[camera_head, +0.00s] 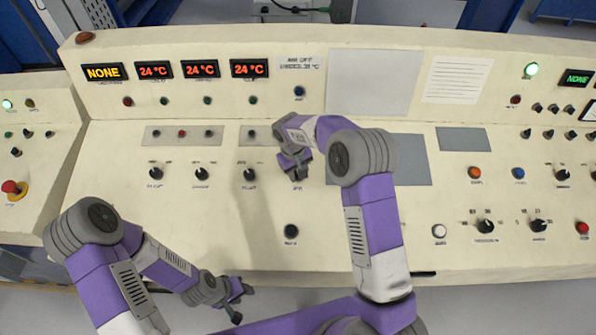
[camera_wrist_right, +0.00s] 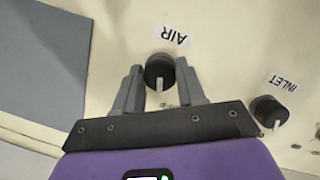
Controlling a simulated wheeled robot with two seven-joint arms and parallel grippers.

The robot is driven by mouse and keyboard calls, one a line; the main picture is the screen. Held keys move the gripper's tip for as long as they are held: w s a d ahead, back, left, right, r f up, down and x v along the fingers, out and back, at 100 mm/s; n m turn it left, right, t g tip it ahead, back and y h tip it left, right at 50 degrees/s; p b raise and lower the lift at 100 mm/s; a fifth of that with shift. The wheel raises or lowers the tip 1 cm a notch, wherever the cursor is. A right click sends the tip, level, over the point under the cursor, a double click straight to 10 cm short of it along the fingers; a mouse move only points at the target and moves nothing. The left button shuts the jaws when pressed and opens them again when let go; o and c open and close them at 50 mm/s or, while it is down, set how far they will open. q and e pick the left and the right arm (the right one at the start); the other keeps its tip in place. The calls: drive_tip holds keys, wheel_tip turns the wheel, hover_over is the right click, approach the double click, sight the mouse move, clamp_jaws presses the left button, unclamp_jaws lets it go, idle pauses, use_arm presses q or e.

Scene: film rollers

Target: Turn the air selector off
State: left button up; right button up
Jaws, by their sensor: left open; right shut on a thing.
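The air selector is a round black knob (camera_wrist_right: 160,72) with a white pointer line, beside an AIR label (camera_wrist_right: 172,35) that reads upside down in the right wrist view. The pointer points toward the bottom of that view, between my fingers. My right gripper (camera_wrist_right: 159,88) has one finger on each side of the knob and is shut on it. In the head view my right gripper (camera_head: 295,170) is at the sloping panel and hides the knob. My left gripper (camera_head: 240,300) is open and empty, below the console's front edge.
The INLET knob (camera_wrist_right: 270,112) is close beside the air knob; it also shows in the head view (camera_head: 250,175). A grey plate (camera_head: 405,160) lies to the right, partly behind my right arm.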

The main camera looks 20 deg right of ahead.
drive_tip(key=shift+n, duration=1.2)
drive_tip(key=shift+h, duration=0.3)
drive_tip(key=o, duration=1.1)
drive_tip(key=shift+c, duration=0.2)
drive_tip(key=r, duration=0.2)
drive_tip(key=a+r, duration=0.1)
drive_tip(key=r, duration=0.4)
drive_tip(key=shift+s+a+r, duration=0.1)
drive_tip(key=shift+a+r, duration=0.1)
drive_tip(key=shift+r, duration=0.1)
